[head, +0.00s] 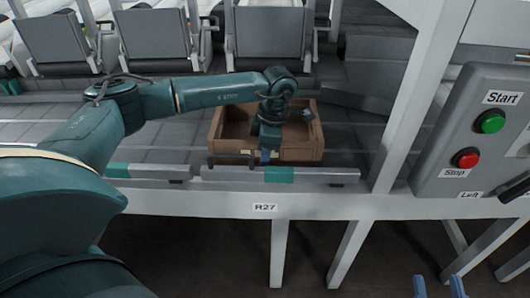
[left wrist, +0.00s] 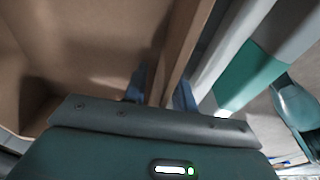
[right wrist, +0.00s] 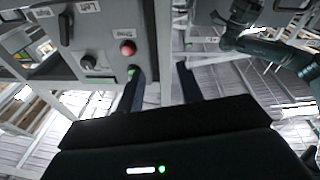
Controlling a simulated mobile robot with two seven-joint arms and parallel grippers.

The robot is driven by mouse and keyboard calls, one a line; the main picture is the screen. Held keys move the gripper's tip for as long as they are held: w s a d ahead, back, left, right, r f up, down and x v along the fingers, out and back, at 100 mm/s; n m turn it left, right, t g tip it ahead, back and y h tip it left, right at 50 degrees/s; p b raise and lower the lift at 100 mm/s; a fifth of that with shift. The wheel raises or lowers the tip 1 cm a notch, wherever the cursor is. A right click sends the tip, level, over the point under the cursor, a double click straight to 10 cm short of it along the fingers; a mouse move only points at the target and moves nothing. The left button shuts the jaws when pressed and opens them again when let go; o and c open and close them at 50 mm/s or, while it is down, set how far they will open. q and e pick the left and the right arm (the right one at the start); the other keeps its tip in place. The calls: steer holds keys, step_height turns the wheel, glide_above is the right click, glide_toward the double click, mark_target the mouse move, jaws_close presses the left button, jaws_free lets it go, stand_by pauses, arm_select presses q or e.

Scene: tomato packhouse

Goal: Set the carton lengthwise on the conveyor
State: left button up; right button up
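The open brown carton (head: 305,156) sits upright behind the conveyor's front rail (head: 230,175), its front wall roughly along the rail. It looks empty, though my arm hides part of its inside. My left gripper (head: 265,157) points down at the carton's front wall. In the left wrist view, its fingers (left wrist: 160,90) stand on either side of the carton wall (left wrist: 184,45), spread apart; contact is not clear. My right gripper (head: 438,287) is open and empty at the bottom right, away from the carton. The grey conveyor surface (head: 168,142) extends left of the carton.
A grey control box (head: 455,125) with a green Start button (head: 490,122) and a red Stop button (head: 466,158) stands at the right. A white upright post (head: 418,95) is between it and the carton. Grey chute-like units (head: 270,35) line the back.

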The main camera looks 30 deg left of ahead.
arm_select(q)
steer(key=shift+r, duration=0.25)
steer(key=r, duration=0.1)
steer(key=r+p, duration=0.1)
steer(key=r, duration=0.2)
steer(key=shift+w+d+r+p, duration=0.2)
steer(key=shift+d+p, duration=0.1)
steer(key=shift+p, duration=0.1)
steer(key=r, duration=0.2)
steer(key=r+p, duration=0.1)
steer(key=r, duration=0.3)
steer(key=shift+w+d+p, duration=0.25)
steer(key=shift+d+p, duration=0.1)
steer(key=shift+d, duration=0.05)
steer(key=shift+d+r, duration=0.1)
steer(key=shift+r, duration=0.55)
arm_select(e)
steer(key=shift+d+f+g+h, duration=0.1)
steer(key=shift+d+g+h, duration=0.45)
steer(key=shift+h, duration=0.15)
